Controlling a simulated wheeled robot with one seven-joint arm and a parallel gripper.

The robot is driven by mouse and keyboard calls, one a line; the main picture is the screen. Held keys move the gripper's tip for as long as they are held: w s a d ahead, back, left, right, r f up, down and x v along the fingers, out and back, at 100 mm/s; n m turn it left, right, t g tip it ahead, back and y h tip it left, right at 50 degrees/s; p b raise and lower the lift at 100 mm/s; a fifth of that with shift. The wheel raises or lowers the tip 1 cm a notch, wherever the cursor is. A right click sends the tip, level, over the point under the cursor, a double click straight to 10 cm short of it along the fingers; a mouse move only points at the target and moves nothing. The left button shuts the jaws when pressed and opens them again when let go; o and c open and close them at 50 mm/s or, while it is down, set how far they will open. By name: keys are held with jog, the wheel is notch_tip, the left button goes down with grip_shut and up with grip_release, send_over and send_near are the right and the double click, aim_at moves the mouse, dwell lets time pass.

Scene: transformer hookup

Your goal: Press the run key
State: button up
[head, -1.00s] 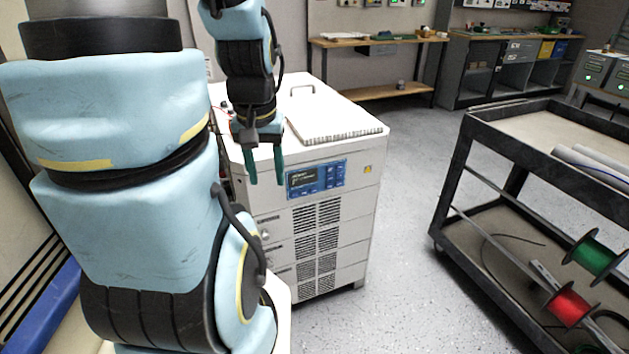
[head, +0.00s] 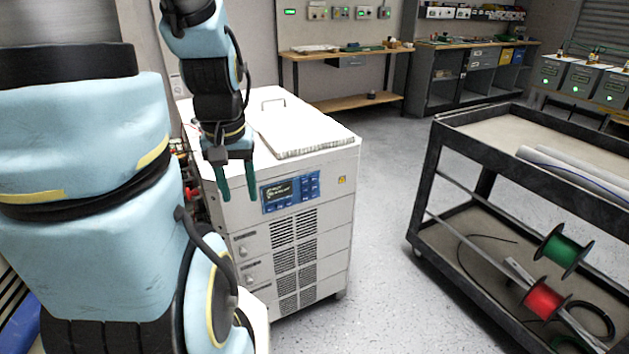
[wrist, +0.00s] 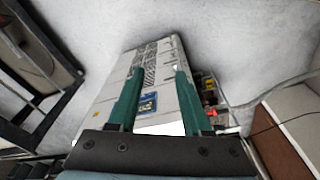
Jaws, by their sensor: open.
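A white cabinet (head: 338,165) with vents and a lid stands in front of me. On its front is a blue control panel (head: 291,192) with a small dark display and several keys. The lettering is too small to tell which key is run. My gripper (head: 238,196) has its green fingers apart and empty, pointing down just left of the panel in the head view. In the wrist view, the panel (wrist: 148,103) shows between the fingers of my gripper (wrist: 153,80), partly hidden by the left finger. I cannot tell whether a finger touches the cabinet.
A dark cart (head: 432,190) with a green spool (head: 562,250) and a red spool (head: 543,299) stands to the right. Red fittings and wires (wrist: 211,97) are on the cabinet's side. Free floor (head: 385,215) lies between cabinet and cart. A workbench (head: 345,102) is behind.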

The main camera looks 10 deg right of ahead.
grip_shut()
dwell(1.5)
